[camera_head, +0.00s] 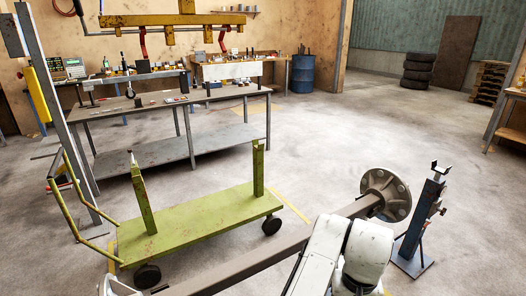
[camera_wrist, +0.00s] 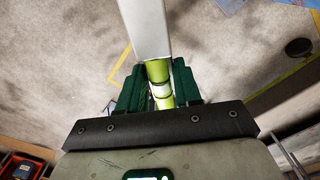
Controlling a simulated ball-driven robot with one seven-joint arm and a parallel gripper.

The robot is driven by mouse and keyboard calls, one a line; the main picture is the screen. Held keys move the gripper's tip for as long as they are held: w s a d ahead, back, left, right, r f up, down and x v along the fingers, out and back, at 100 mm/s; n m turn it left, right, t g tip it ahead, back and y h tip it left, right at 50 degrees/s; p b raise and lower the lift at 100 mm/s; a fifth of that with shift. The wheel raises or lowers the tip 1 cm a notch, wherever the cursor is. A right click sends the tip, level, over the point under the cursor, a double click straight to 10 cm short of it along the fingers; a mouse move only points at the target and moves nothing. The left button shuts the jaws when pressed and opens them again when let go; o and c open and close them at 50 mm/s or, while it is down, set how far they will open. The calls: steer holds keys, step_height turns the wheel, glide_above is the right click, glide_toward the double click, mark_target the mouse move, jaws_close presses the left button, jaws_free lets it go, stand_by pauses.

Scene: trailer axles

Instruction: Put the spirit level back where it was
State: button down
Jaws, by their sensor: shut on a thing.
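In the wrist view, my gripper (camera_wrist: 158,75) has its dark green fingers closed on both sides of a yellow-green piece with a white band, which I take to be the spirit level (camera_wrist: 160,90). A pale grey bar (camera_wrist: 143,30) runs on beyond the fingertips to the top edge. I cannot tell whether it is part of the level. In the head view, my white arm covers the lower right, and my gripper and the level do not show.
A long axle beam (camera_head: 265,255) with a round hub (camera_head: 388,195) crosses the front, beside a blue stand (camera_head: 425,215). A green trolley (camera_head: 200,220) stands left of it. A grey workbench (camera_head: 180,150) is behind. The middle floor is clear.

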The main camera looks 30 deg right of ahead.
steer(key=w+a+f+n, duration=0.3)
steer(key=a+f+n, duration=0.1)
steer(key=a+f, duration=0.2)
steer(key=w+a+f+n, duration=0.3)
steer(key=a+f+n, duration=0.1)
steer(key=a+f, duration=0.3)
steer(key=shift+a, duration=1.2)
steer(key=shift+a+r, duration=0.15)
steer(key=shift+d, duration=0.2)
steer(key=shift+a, duration=0.15)
